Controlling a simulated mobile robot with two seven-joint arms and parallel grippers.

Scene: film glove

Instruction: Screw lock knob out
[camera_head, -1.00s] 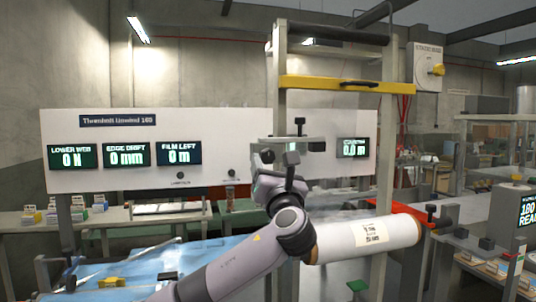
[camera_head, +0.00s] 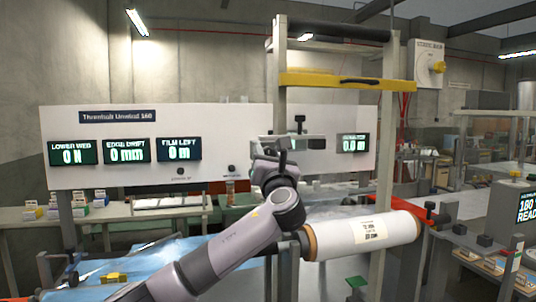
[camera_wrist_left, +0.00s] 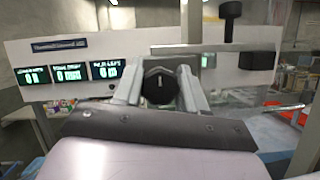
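A black faceted knob, which I take as the lock knob (camera_wrist_left: 160,84), faces the camera in the left wrist view, with a small light mark on its face. My left gripper (camera_wrist_left: 161,80) has a finger on each side of it, and the knob fills the gap. In the head view my left gripper (camera_head: 272,160) is at the grey bracket (camera_head: 290,143) on the unwind frame; my wrist hides the knob there. A second black knob (camera_head: 300,121) stands upright on the bracket; it also shows in the wrist view (camera_wrist_left: 232,10). My right gripper is not in view.
A white film roll (camera_head: 368,236) lies to the right, close to my forearm. The frame's uprights (camera_head: 386,150) and yellow crossbar (camera_head: 345,81) rise behind. A white panel with displays (camera_head: 110,120) stands behind to the left. A blue sheet (camera_head: 165,265) lies below.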

